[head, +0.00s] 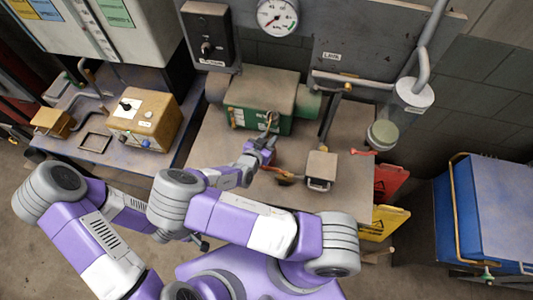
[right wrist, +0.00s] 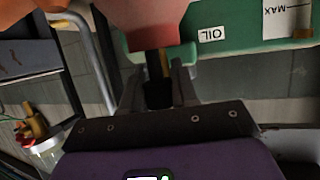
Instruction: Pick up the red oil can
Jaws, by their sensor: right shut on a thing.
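The red oil can (head: 268,143) is small and mostly hidden by my right gripper (head: 258,151) in the head view, in front of the green box. In the right wrist view, its red body (right wrist: 150,22) fills the top middle. My right gripper (right wrist: 158,80) is shut on a narrow dark part below that red body. I cannot tell whether the can touches the bench. My left arm lies at the lower left, its hand end mostly behind my right arm, so its fingers do not show clearly.
The green box (head: 258,104), labelled OIL in the wrist view, stands close behind the can on the bench (head: 218,150). A beige block (head: 320,168) and an orange-brown item (head: 286,177) lie to the right. A wooden box (head: 145,118) stands on the left bench.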

